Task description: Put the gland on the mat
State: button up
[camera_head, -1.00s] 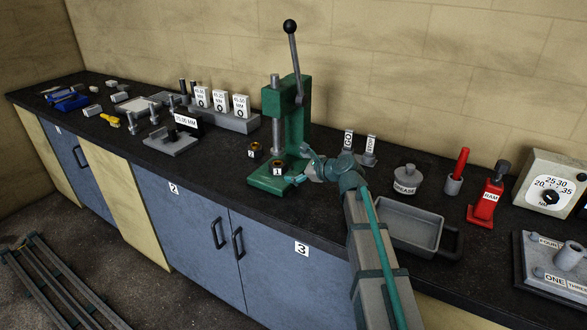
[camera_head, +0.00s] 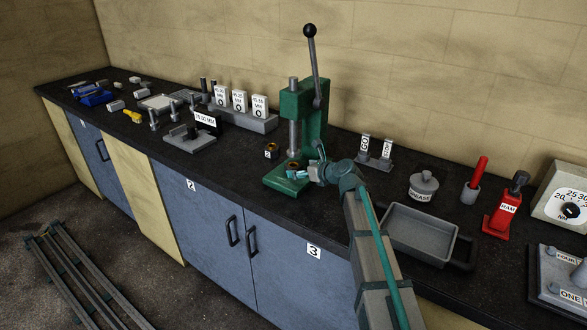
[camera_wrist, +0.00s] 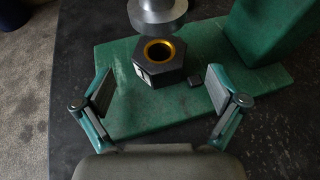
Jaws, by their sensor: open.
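A dark hexagonal gland with a brass-coloured ring in its bore (camera_wrist: 159,61) sits on the green base of the arbor press (camera_wrist: 120,60), below the press ram (camera_wrist: 157,12). In the head view this gland (camera_head: 293,166) is partly hidden by my gripper (camera_head: 301,173). A second, similar dark piece labelled 2 (camera_head: 271,151) stands on the bench just behind the base. In the wrist view my gripper (camera_wrist: 161,98) is open and empty, its fingers apart on either side and slightly short of the gland. A pale flat rectangle (camera_head: 158,102) at the far left may be the mat.
The press column and lever (camera_head: 310,95) rise behind my gripper. To the left are a labelled gauge stand (camera_head: 190,140) and several upright pins. A grey tray (camera_head: 418,232) stands right of my arm.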

aim_at(298, 167)
jog(key=p+x, duration=0.1)
jog(key=x, duration=0.4)
jog(key=shift+p, duration=0.3)
jog(key=shift+s+d, duration=0.1)
jog(key=c, duration=1.7)
grip_shut()
jog(key=shift+r, duration=0.15)
